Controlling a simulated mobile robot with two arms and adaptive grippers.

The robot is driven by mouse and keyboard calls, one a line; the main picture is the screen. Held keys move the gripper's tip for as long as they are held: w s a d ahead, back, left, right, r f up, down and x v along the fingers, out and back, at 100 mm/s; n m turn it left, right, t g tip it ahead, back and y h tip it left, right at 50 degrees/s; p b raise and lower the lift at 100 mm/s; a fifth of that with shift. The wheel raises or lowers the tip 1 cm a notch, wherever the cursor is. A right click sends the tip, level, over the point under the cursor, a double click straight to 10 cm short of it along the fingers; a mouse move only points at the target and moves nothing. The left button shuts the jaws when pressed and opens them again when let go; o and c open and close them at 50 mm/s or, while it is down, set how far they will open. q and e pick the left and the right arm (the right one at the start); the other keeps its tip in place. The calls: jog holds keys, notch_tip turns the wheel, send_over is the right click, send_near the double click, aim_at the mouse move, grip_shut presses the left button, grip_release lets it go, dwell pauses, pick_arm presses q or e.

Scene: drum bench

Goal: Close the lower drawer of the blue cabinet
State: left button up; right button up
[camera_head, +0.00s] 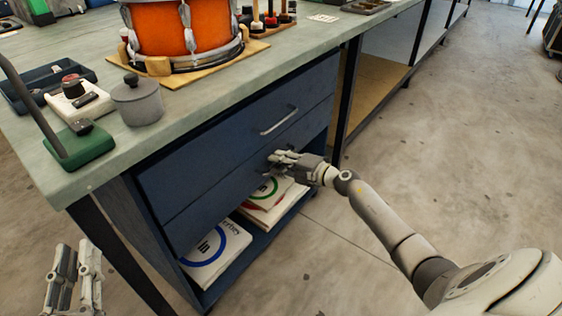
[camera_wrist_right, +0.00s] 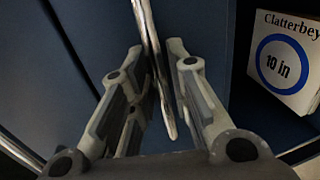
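The blue cabinet (camera_head: 150,228) stands under the bench top. Its upper drawer (camera_head: 215,147) has a bar handle (camera_head: 278,121) and looks shut. The lower drawer (camera_head: 215,192) is right below; its front looks about flush with the upper one, and a small gap cannot be ruled out. My right gripper (camera_head: 283,157) is at the lower drawer's front, hiding its handle in the head view. In the right wrist view the metal handle (camera_wrist_right: 146,25) runs between the open fingers (camera_wrist_right: 163,50); firm contact is not visible. My left gripper (camera_head: 76,250) is open and empty at lower left.
An open shelf below the drawers holds white packages (camera_head: 217,253). The bench top (camera_head: 210,98) carries an orange drum (camera_head: 185,28), a grey pot (camera_head: 138,101) and a green-based stand (camera_head: 80,147). The floor right of the cabinet is clear.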

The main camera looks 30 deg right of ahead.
jog(key=v, duration=1.2)
dwell(0.6)
